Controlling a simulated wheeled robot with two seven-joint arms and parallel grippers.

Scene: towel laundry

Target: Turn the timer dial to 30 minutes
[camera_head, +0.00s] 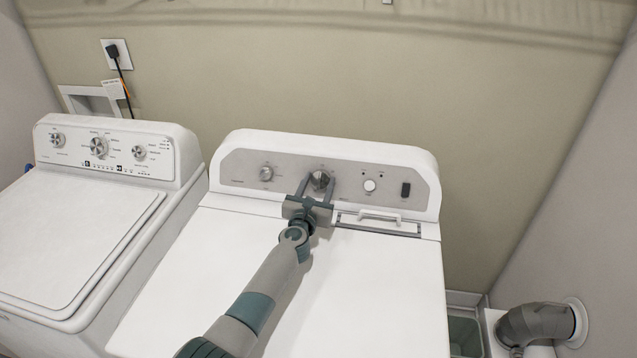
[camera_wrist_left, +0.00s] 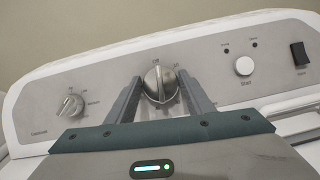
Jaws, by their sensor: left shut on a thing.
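The timer dial (camera_head: 320,179) is the larger silver knob in the middle of the dryer's control panel (camera_head: 220,172). My left gripper (camera_head: 318,184) reaches up to the panel from below. Its two fingers sit on either side of the dial and are shut on it; the fingers show also in the left wrist view (camera_wrist_left: 162,88). My right gripper is in neither view.
A smaller knob (camera_head: 266,173) is left of the dial. A round white start button (camera_head: 369,185) and a black switch (camera_head: 405,189) are to its right. A washer (camera_head: 75,225) stands left of the dryer. The dryer's white top (camera_head: 385,290) is clear apart from my arm above it.

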